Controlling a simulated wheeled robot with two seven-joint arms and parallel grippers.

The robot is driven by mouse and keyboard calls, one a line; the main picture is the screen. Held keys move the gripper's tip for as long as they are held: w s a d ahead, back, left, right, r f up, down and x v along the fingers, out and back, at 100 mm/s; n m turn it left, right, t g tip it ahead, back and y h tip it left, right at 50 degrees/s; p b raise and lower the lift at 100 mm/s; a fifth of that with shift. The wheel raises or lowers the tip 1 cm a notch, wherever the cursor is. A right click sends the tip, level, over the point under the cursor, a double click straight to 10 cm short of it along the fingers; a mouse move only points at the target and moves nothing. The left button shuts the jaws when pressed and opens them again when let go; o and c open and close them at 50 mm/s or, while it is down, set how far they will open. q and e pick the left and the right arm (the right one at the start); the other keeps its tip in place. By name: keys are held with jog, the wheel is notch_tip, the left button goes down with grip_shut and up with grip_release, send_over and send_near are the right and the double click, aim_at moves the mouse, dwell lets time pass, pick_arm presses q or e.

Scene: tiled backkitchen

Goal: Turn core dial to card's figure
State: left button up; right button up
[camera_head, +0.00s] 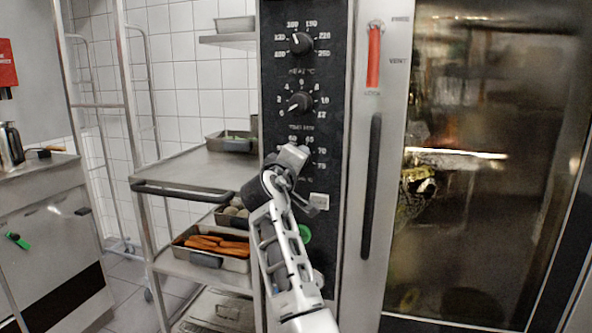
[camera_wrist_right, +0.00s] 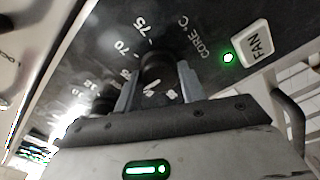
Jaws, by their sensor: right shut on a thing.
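The core dial (camera_wrist_right: 156,66) is a black knob on the dark oven panel, under the print "CORE °C" in the right wrist view. Its scale shows 70 and 75 beside it, with other figures partly covered. My right gripper (camera_wrist_right: 157,86) is shut on it, one grey finger on each side. In the head view my right gripper (camera_head: 290,158) covers the dial; only a few scale figures show around it. I cannot tell where the dial's pointer stands. I make out no card in either view. My left gripper is not in view.
Above are a temperature dial (camera_head: 301,43) and a timer dial (camera_head: 301,102). A white FAN button (camera_wrist_right: 253,44) with a lit green lamp (camera_wrist_right: 228,58) is close by. The oven handle (camera_head: 371,185) is right; a steel trolley (camera_head: 185,170) with food trays is left.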

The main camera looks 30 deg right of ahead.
pick_arm(q)
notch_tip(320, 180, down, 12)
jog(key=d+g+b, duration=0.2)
jog(key=b, duration=0.4)
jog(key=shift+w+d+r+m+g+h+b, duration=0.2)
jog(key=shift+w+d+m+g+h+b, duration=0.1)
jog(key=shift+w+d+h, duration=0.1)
pick_arm(e)
jog(key=shift+s+d+r+m, duration=0.1)
jog(key=shift+m, duration=2)
jog(key=shift+w+d+r+m, duration=0.1)
jog(key=shift+r+m, duration=0.05)
jog(key=shift+m, duration=1.95)
jog(key=shift+s+r+m, duration=0.1)
jog(key=shift+m, duration=2)
